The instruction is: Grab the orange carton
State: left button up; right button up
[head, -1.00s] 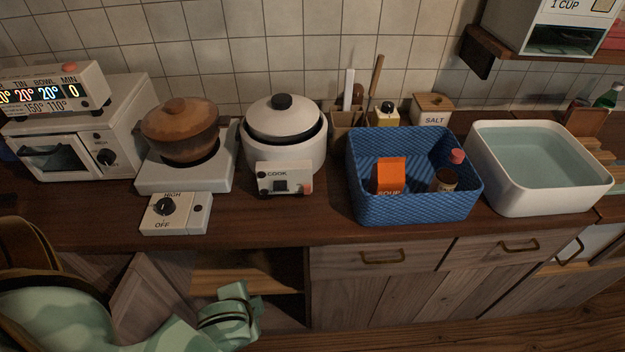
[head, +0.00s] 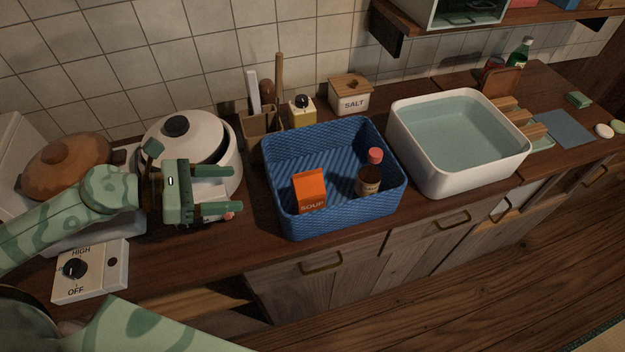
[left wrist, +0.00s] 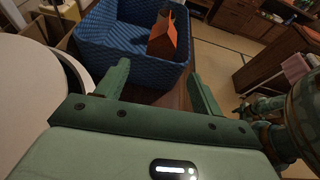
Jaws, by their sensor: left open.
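The orange carton (head: 309,190), marked SOUP, stands in the blue basket (head: 300,227) on the counter, at the front left inside it. It also shows in the left wrist view (left wrist: 165,42), beyond the fingers. My left gripper (head: 238,189) is open and empty, left of the basket and in front of the white pot. In the left wrist view its fingers (left wrist: 158,70) are apart, with the basket's near wall past the tips. A small green shape at the right of that view may be my right gripper; its jaws cannot be made out.
A dark bottle with a red cap (head: 370,172) stands in the basket, right of the carton. A white basin of water (head: 447,175) is right of the basket. A utensil holder (head: 257,135), yellow bottle (head: 302,112) and salt box (head: 349,97) stand behind. The rice cooker (head: 228,160) is left.

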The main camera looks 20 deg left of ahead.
aim_at(293, 188)
pick_arm(q)
jog(key=shift+m+g, duration=0.3)
jog(key=shift+g, duration=0.1)
jog(key=x, duration=1.6)
jog(key=shift+f, duration=0.1)
jog(key=c, duration=1.2)
